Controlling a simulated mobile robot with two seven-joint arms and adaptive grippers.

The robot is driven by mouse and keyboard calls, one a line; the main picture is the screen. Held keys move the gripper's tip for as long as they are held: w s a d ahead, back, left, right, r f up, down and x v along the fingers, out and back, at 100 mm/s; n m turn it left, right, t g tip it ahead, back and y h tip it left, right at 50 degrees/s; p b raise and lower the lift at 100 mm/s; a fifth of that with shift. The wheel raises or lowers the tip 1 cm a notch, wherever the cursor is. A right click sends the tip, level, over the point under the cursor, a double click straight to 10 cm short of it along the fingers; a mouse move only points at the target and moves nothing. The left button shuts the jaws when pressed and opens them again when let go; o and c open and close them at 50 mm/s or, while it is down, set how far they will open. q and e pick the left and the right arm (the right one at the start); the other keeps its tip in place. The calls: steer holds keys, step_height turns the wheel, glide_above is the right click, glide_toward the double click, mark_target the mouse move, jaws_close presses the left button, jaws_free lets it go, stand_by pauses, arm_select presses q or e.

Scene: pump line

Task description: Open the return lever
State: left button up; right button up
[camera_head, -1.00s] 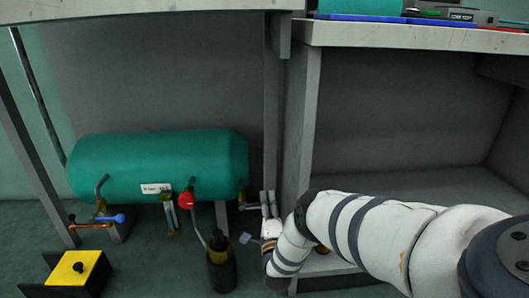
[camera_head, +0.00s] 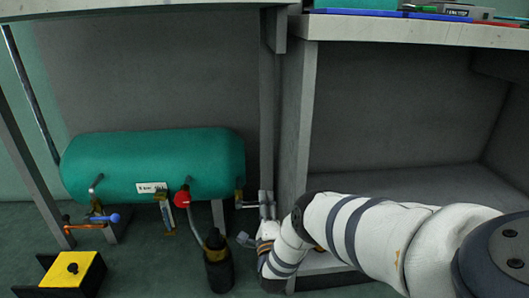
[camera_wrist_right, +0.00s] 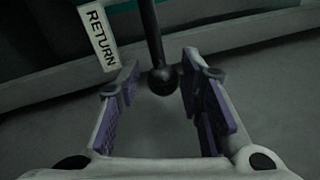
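In the right wrist view the return lever (camera_wrist_right: 153,35) is a dark rod ending in a round black knob (camera_wrist_right: 163,81). A white label (camera_wrist_right: 98,36) reading RETURN hangs to the left of the rod. My right gripper (camera_wrist_right: 161,70) is open, its purple-padded fingers on either side of the knob near their tips, with gaps showing on both sides. In the head view my right gripper (camera_head: 246,240) is low beside the right end of the green tank, mostly hidden by my own wrist; I cannot make out the lever there. My left gripper is not in view.
The green tank (camera_head: 150,164) lies under the bench with a blue handle (camera_head: 106,218) and red knob (camera_head: 182,199). A black bottle-shaped object (camera_head: 219,266) stands left of my right gripper. A yellow-topped box (camera_head: 74,270) is farther left. A bench post (camera_head: 296,130) rises behind my wrist.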

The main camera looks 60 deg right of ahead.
steer(key=v, duration=1.2)
